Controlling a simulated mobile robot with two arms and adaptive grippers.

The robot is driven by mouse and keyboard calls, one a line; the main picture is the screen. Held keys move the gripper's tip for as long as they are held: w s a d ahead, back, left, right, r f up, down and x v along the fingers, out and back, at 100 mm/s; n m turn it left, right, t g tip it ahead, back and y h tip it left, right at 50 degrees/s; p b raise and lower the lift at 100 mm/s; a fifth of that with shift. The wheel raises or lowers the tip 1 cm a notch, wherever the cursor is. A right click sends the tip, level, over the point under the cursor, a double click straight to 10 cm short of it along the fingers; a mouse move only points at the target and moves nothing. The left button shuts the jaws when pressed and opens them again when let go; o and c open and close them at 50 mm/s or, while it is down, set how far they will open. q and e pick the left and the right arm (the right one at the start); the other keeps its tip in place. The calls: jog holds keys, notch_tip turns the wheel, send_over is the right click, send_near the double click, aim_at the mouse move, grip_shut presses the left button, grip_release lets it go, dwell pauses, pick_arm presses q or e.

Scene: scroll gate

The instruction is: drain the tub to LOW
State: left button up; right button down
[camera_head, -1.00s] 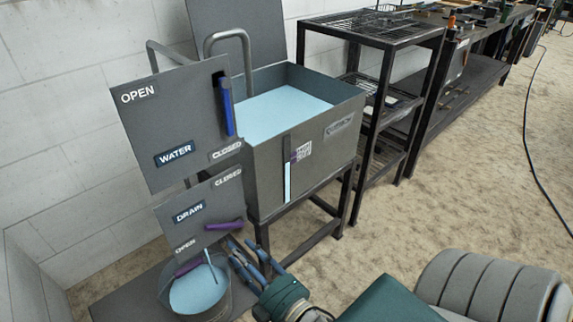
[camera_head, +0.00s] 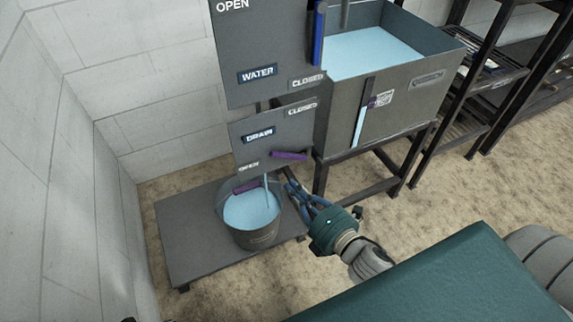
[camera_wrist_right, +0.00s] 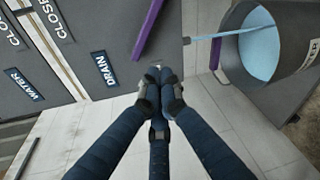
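The grey tub (camera_head: 395,110) holds light blue water (camera_head: 375,55). Its front gauge (camera_head: 360,128) shows a blue column with its top near a purple mark (camera_head: 371,101); the label beside it is illegible. The purple drain lever (camera_head: 289,155) lies nearly level on the DRAIN panel (camera_head: 285,125), between CLOSED above and OPEN at lower left. A thin stream (camera_head: 266,188) falls into the bucket (camera_head: 255,235), which holds blue water. My right gripper (camera_head: 293,187) is shut and empty below the lever, right of the bucket; its fingertips (camera_wrist_right: 158,82) meet beside the lever (camera_wrist_right: 148,28), apart from it.
The WATER panel (camera_head: 270,50) stands above, with its blue lever (camera_head: 319,35) upright. The bucket stands on a low dark platform (camera_head: 190,240) near the wall. Dark metal shelves (camera_head: 480,85) stand right of the tub. Sandy floor lies open in front.

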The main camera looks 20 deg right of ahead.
aim_at(289, 156)
jog(key=w+a+f+n+g+b, duration=0.2)
jog(key=w+f+n, duration=0.3)
jog(key=w+n, duration=0.25)
pick_arm(q)
jog(key=shift+p+v, duration=0.5)
jog(key=shift+v, duration=1.65)
pick_arm(e)
jog(key=shift+w+d+r, duration=0.15)
jog(key=shift+d+r, duration=0.25)
jog(key=shift+r, duration=0.25)
jog(key=shift+w+d+r, duration=0.15)
jog(key=shift+d+r, duration=0.2)
jog(key=shift+r, duration=0.25)
jog(key=shift+w+d+r, duration=0.15)
jog(key=shift+d+r, duration=0.25)
jog(key=shift+r, duration=0.25)
pick_arm(q)
jog(key=shift+w+a+r, duration=0.1)
jog(key=shift+w, duration=0.15)
pick_arm(e)
jog(key=shift+r, duration=0.15)
pick_arm(q)
jog(key=shift+p+x, duration=0.3)
jog(key=shift+x, duration=0.65)
pick_arm(e)
jog(key=shift+d+r+m+t+y, duration=0.15)
jog(key=shift+r+m+t+y, duration=0.05)
jog(key=shift+m+t+y, duration=0.15)
